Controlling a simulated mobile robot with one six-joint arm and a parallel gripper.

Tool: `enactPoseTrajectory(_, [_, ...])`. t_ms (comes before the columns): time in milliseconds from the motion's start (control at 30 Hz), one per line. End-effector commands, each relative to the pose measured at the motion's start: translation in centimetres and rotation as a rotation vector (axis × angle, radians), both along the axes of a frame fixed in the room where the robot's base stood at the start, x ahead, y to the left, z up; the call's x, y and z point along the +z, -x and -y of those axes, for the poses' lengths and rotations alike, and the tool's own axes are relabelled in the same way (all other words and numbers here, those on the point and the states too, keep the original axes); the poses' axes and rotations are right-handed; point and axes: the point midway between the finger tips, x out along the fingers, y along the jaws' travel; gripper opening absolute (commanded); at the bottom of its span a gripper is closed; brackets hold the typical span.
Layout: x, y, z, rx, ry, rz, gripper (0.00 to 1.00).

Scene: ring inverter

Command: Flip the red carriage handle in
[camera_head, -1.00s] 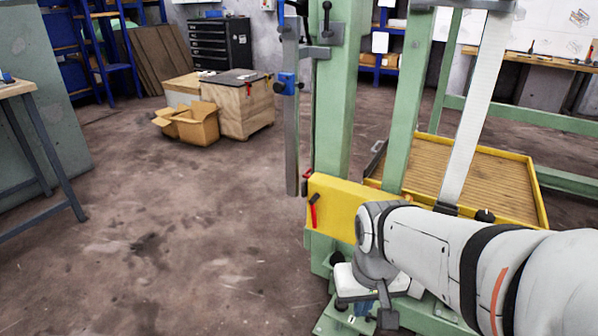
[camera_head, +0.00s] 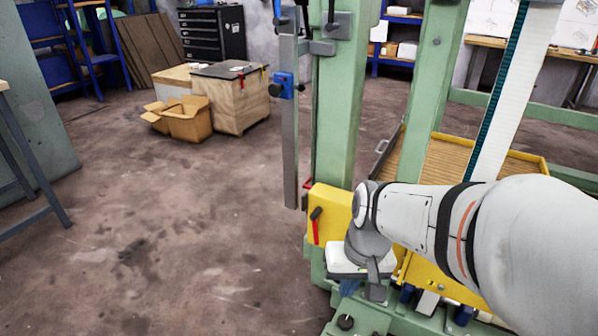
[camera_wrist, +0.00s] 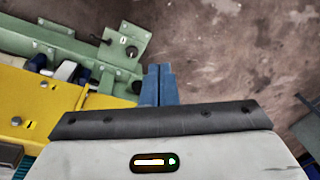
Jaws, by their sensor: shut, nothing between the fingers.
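The red carriage handle (camera_head: 316,228) hangs down from a dark pivot on the front face of the yellow carriage (camera_head: 332,205), on the green machine frame. My gripper (camera_head: 349,287) is in front of the carriage's lower part, below and right of the handle, pointing down. In the wrist view its blue fingers (camera_wrist: 159,80) are together with nothing between them. The yellow carriage also shows at the left of the wrist view (camera_wrist: 50,110). The handle is not seen in the wrist view. My arm hides the right part of the carriage in the head view.
A green upright column (camera_head: 338,110) stands behind the carriage, with a grey vertical bar (camera_head: 290,130) to its left. A green base with knobs (camera_head: 345,322) lies below my gripper. A yellow-edged tray (camera_head: 480,150) is behind my arm. The floor at left is open.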

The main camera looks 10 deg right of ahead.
Motion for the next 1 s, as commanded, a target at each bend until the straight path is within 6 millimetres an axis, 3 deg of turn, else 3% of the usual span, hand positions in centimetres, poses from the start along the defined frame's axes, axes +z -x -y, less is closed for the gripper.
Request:
enactPoseTrajectory(133, [-1.4, -4.4, -0.4, -0.147, -0.215, -0.017, 0.0])
enactPoseTrajectory(233, [-2.5, -8.4, 0.5, -0.278, -0.362, 0.013, 0.0])
enactPoseTrajectory(400, [-4.6, -14.3, 4.2, -0.505, -0.533, 0.104, 0.0])
enactPoseTrajectory(500, [-5.7, -16.7, 6.6, -0.609, -0.584, 0.156, 0.0])
enactPoseTrajectory(600, [-6.6, -18.0, 8.3, -0.678, -0.612, 0.191, 0.0])
enactPoseTrajectory(733, [-7.3, -18.8, 9.1, -0.714, -0.624, 0.211, 0.0])
enactPoseTrajectory(1000, [-10.7, -20.9, 7.1, -0.715, -0.625, 0.21, 0.0])
